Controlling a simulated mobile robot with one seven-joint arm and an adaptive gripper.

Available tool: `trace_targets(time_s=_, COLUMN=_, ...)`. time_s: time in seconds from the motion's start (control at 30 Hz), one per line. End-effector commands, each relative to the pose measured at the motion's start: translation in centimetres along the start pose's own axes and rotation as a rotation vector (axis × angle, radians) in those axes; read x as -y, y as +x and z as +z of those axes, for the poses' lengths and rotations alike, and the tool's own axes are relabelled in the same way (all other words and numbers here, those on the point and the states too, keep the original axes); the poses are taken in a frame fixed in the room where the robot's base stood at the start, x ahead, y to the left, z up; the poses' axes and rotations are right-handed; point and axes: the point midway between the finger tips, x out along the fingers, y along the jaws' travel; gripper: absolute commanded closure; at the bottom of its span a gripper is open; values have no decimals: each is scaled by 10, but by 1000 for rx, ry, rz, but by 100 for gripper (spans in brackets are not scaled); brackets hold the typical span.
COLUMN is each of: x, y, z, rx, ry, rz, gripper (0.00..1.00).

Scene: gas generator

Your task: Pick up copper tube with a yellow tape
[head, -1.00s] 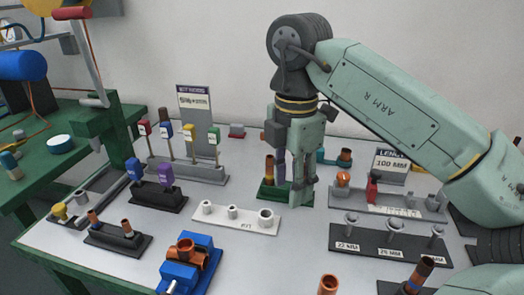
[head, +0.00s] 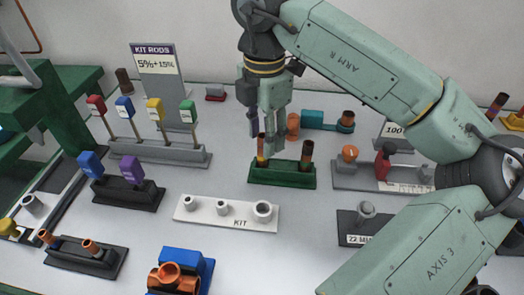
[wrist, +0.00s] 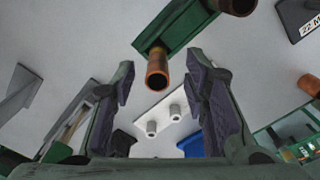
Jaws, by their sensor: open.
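A green holder (head: 282,176) carries two upright copper tubes. The left copper tube (head: 261,152) has a yellow band low on it; the right tube (head: 307,154) has a dark upper part and no visible yellow. My gripper (head: 261,133) is open and points down at the left tube, its fingers at about the height of the tube's top. In the wrist view a tube's open end (wrist: 157,76) lies between the spread fingers, apart from both. The second tube (wrist: 237,5) is at the top edge there.
A white KIT block (head: 228,213) stands in front of the green holder. A teal part (head: 317,120) and a copper fitting (head: 293,125) are behind it. A grey stand (head: 343,178) is close on the right. A rod rack (head: 160,150) stands left, with clear table between.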

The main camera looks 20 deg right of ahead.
Motion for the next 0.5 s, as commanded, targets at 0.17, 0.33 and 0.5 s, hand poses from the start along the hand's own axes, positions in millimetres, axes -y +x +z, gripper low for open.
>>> trace_targets(time_s=0.17, x=0, y=15, z=-2, rx=-5, ry=-2, rz=0, gripper=59)
trace_targets(time_s=0.33, x=-1, y=41, z=-3, rx=-4, ry=-1, rz=-1, gripper=59)
trace_targets(time_s=0.5, x=-1, y=53, z=-2, rx=-1, ry=0, rz=1, gripper=59)
